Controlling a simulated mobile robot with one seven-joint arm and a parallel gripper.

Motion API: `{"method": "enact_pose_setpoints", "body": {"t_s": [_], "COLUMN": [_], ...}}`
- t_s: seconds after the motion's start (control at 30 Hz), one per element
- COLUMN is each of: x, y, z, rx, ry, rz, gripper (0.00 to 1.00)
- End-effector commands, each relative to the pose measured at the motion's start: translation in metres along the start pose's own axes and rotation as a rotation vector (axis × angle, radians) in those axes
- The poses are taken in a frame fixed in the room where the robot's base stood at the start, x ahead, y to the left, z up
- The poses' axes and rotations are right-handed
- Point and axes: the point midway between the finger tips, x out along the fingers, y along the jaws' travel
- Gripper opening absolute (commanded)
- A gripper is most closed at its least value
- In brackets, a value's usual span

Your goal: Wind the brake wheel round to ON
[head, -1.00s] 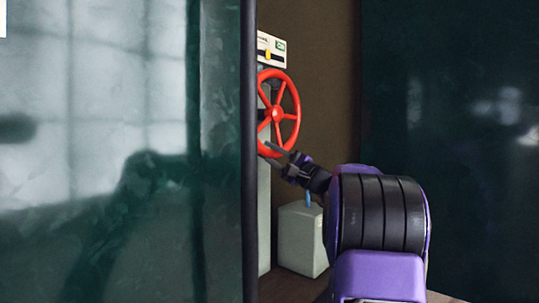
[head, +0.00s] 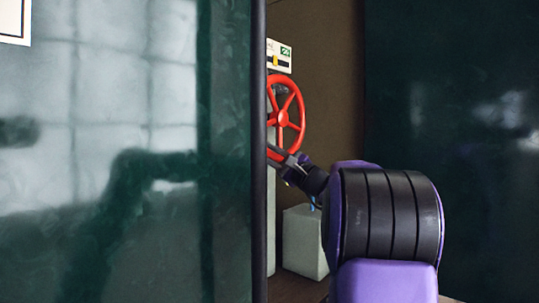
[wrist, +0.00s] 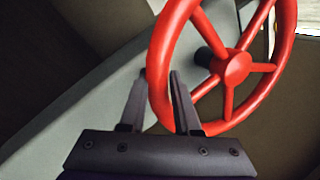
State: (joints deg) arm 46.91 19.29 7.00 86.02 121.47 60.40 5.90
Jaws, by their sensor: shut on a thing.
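The red brake wheel (head: 283,117) stands upright on a pale grey column, with its left edge hidden behind the dark green panel in the head view. Its rim and hub (wrist: 231,67) fill much of the wrist view. My gripper (head: 277,153) is at the lower rim of the wheel. In the wrist view the two fingers of my gripper (wrist: 158,103) straddle the rim's lower left part and are shut on it. A small indicator plate (head: 279,58) with a yellow pointer and a green patch sits above the wheel; I cannot read its lettering.
A dark green panel (head: 228,150) stands close on the left and covers part of the column. A grey box (head: 304,241) stands on the floor below the wheel. Another dark green panel (head: 460,110) is on the right.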

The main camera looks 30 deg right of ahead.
Motion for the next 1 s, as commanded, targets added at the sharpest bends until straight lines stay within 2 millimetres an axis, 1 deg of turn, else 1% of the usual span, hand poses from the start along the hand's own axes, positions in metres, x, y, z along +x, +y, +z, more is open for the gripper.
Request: {"method": "enact_pose_setpoints", "body": {"t_s": [0.03,0.1,0.2,0.47,0.57,0.67,0.77,1.0], "x": [0.000,0.000,0.000,0.000,-0.005,-0.017,-0.037,-0.097], "y": [0.001,0.001,0.001,0.000,0.000,0.000,0.000,0.000], "z": [-0.001,-0.001,-0.001,0.000,0.000,-0.001,-0.001,-0.002], "rx": [0.001,0.001,0.000,-0.001,-0.002,-0.002,-0.003,-0.002], "ry": [0.000,0.000,0.000,0.000,0.001,0.001,0.004,0.005], "rz": [0.002,0.002,0.001,0.000,0.000,0.000,-0.001,-0.001], "gripper": [0.33,0.45,0.61,0.61,0.61,0.61,0.61,0.61]}}
